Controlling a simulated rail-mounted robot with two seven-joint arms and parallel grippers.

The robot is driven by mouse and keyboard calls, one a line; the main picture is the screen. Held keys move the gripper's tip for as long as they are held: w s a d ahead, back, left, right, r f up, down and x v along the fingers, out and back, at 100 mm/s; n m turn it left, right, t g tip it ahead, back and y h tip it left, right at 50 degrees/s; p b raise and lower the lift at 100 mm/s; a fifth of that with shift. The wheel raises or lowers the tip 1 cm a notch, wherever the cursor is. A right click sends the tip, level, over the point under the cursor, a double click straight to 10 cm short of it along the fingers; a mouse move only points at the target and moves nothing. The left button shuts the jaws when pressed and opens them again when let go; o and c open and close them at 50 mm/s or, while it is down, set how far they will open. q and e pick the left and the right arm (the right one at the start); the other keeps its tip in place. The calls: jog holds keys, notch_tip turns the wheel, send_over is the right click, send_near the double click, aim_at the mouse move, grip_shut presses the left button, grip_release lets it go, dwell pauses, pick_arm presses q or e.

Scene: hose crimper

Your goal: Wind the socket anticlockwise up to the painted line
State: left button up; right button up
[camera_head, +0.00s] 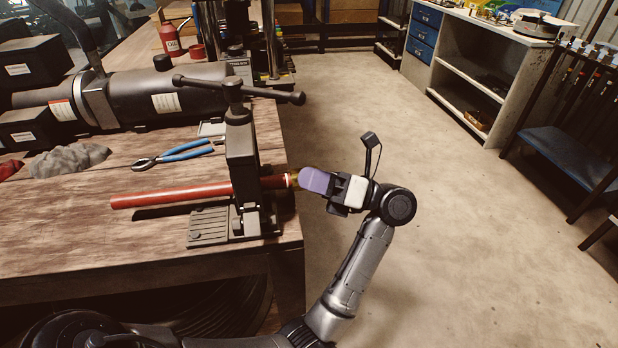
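A red hose (170,196) lies level through a dark upright vise (242,165) at the right edge of the wooden bench, its long part to the left. A short red end sticks out past the vise, with a thin pale mark (289,181) near its tip. A small brass-coloured socket (295,180) shows at that tip, mostly covered by my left gripper. My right gripper is not in view.
Blue-handled pliers (180,156) and a grey cloth (68,160) lie on the bench (60,235) behind the hose. The vise's T-handle (238,88) sticks out above it.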

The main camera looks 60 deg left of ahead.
pick_arm(q)
jog(key=o, duration=0.4)
jog(key=shift+w, duration=0.1)
jog(key=v, duration=1.3)
jog(key=shift+w+d+f, duration=0.15)
jog(key=shift+w+d, duration=0.05)
jog(key=shift+d, duration=0.05)
